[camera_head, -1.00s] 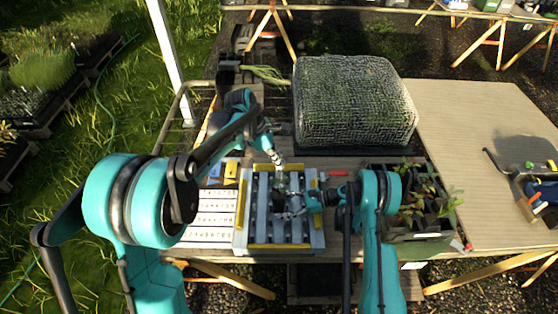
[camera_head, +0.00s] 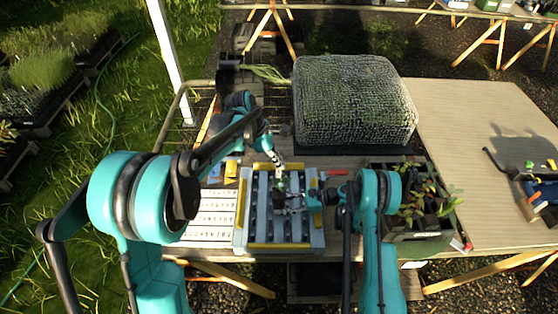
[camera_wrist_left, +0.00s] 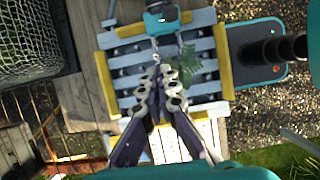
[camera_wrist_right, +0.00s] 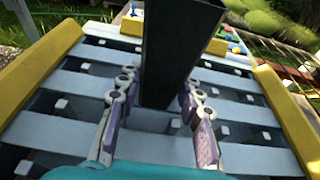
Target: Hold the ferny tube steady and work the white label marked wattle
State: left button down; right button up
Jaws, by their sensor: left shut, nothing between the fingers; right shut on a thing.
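The ferny tube (camera_wrist_right: 178,50) is a tall dark square pot in the right wrist view. My right gripper (camera_wrist_right: 160,112) is shut on it, one finger on each side. Its green fern leaves (camera_wrist_left: 188,66) show in the left wrist view, over the slatted rack. My left gripper (camera_wrist_left: 164,72) is shut and empty, its fingertips together just beside the leaves. In the head view, my left gripper (camera_head: 279,165) is above the rack's far edge, and my right gripper (camera_head: 283,202) is over the rack's middle. I cannot make out the white wattle label.
The blue-grey slatted rack (camera_head: 262,236) has yellow edges. A white lettered board (camera_head: 212,216) lies left of it. A crate of seedlings (camera_head: 420,240) stands at right, and a large mesh-covered block (camera_head: 352,100) behind. The table's right side (camera_head: 465,130) has free room.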

aim_at(279, 178)
pick_arm(q)
jog(key=shift+f, duration=1)
jog(key=shift+f, duration=0.35)
jog(key=shift+f, duration=2.6)
jog(key=shift+f, duration=0.3)
jog(key=c, duration=1.6)
grip_release()
jog(key=shift+c, duration=0.2)
jog(key=shift+r, duration=0.1)
jog(key=v, duration=1.2)
